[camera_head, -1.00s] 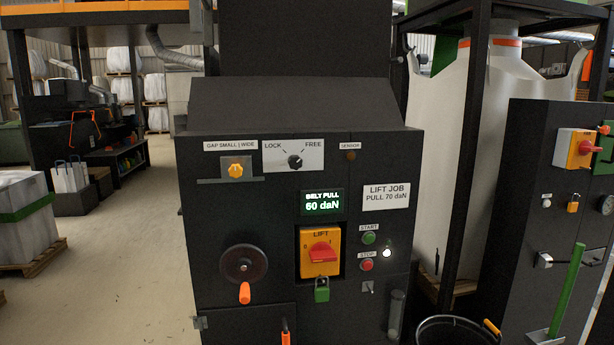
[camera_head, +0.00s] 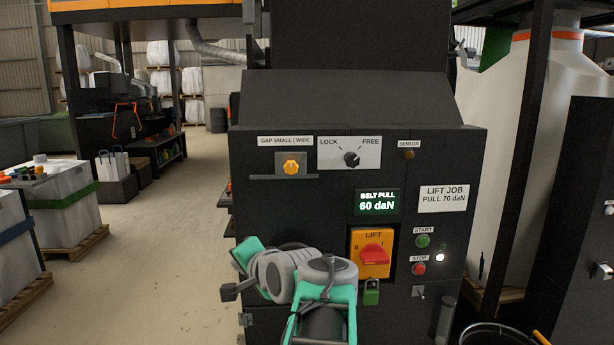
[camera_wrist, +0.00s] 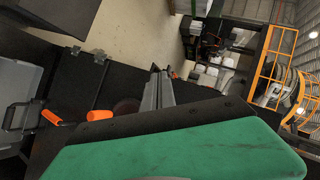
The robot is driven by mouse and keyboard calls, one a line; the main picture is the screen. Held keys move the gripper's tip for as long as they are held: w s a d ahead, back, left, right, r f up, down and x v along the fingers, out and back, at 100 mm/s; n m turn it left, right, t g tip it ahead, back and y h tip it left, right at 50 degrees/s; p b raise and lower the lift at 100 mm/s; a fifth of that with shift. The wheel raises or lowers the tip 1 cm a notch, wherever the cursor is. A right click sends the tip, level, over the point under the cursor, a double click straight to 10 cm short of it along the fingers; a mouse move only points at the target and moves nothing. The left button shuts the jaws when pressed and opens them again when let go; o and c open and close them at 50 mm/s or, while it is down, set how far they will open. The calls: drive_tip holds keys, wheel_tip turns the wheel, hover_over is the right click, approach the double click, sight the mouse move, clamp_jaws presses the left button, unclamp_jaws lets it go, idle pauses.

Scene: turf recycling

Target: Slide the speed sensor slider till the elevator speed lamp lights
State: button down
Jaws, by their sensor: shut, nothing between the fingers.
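The slider is an orange knob (camera_head: 291,167) on a ledge under the "GAP SMALL | WIDE" label (camera_head: 285,141), at the upper left of the dark control cabinet. The lamp under the "SENSOR" label (camera_head: 409,155) is a dull brown-orange and looks unlit. My gripper (camera_head: 230,291) seems to be the dark end of my arm, low at the cabinet's left edge, below the slider and apart from it. In the wrist view my gripper (camera_wrist: 157,88) shows as grey fingers, shut and empty. The slider cannot be made out there.
The LOCK/FREE knob (camera_head: 351,159) points toward LOCK. The display (camera_head: 377,202) reads belt pull 60 daN; a card (camera_head: 443,198) reads lift job, pull 70 daN. A red lift switch (camera_head: 374,255) and padlock (camera_head: 371,292) are right of my arm. Open floor lies left.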

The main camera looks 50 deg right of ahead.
drive_tip(key=s+d+r+m+t+h, duration=0.3)
drive_tip(key=s+d+r+m+h, duration=0.55)
drive_tip(key=s+d+r, duration=0.65)
drive_tip(key=m+y+p, duration=0.2)
drive_tip(key=p, duration=0.3)
approach(299, 166)
drive_tip(key=x, duration=0.4)
drive_tip(key=shift+d+f+b, duration=0.1)
drive_tip(key=shift+d+b, duration=0.05)
drive_tip(key=shift+b, duration=0.15)
